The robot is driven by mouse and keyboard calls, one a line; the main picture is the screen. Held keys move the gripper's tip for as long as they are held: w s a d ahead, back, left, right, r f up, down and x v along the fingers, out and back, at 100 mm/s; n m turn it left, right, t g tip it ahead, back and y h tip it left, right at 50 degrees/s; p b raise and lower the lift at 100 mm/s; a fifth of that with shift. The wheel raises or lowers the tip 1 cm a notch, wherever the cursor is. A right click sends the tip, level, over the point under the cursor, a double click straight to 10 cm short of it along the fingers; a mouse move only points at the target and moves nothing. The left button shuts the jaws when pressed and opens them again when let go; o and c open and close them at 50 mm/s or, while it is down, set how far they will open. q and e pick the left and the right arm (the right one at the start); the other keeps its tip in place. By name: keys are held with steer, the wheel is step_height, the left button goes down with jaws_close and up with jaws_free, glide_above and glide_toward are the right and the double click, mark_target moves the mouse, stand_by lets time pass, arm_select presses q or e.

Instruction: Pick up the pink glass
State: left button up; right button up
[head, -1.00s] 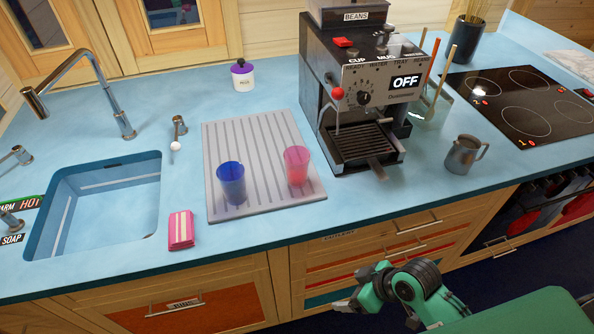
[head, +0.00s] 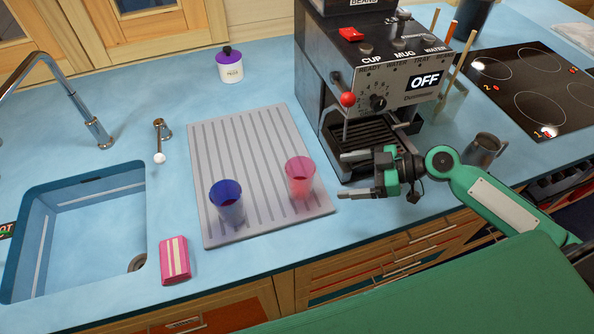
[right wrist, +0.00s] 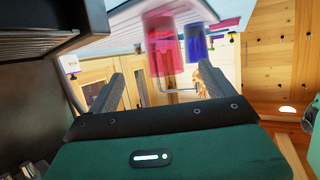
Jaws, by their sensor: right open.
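The pink glass (head: 300,178) stands upright on the right part of the grey ribbed draining board (head: 258,222). A blue glass (head: 228,203) stands to its left on the same board. My right gripper (head: 342,174) is open and empty, just right of the pink glass and apart from it, its fingers pointing left towards it. In the right wrist view the pink glass (right wrist: 163,50) shows beyond and between the open fingers (right wrist: 160,88), with the blue glass (right wrist: 194,43) to its right. My left gripper is not in view.
The coffee machine (head: 385,85) stands right behind my right gripper. A metal mug (head: 483,150) is near my right forearm. A pink sponge packet (head: 175,260) lies by the sink (head: 80,235). A white jar with a purple lid (head: 230,66) stands at the back.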

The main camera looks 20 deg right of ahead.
mark_target(300, 182)
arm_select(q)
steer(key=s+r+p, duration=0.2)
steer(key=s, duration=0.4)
arm_select(e)
steer(key=x, duration=0.4)
steer(key=shift+a+r, duration=0.15)
steer(key=shift+a, duration=0.2)
steer(key=shift+p+x, duration=0.35)
steer(key=shift+x, duration=0.85)
steer(key=shift+w+a+f+p, duration=0.2)
steer(key=shift+a+f+p, duration=0.15)
steer(key=shift+a, duration=0.05)
steer(key=p+x, duration=0.2)
steer(key=x, duration=0.2)
steer(key=shift+d+f+p, duration=0.1)
steer(key=shift+f+p, duration=0.05)
steer(key=shift+p, duration=0.25)
steer(key=shift+a+f, duration=0.3)
steer(key=shift+a, duration=0.05)
steer(key=shift+w, duration=0.1)
steer(key=shift+c, duration=0.8)
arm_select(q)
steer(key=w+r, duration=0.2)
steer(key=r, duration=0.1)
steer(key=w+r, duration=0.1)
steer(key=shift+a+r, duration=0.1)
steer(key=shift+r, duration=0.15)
arm_select(e)
steer(key=c, duration=1.1)
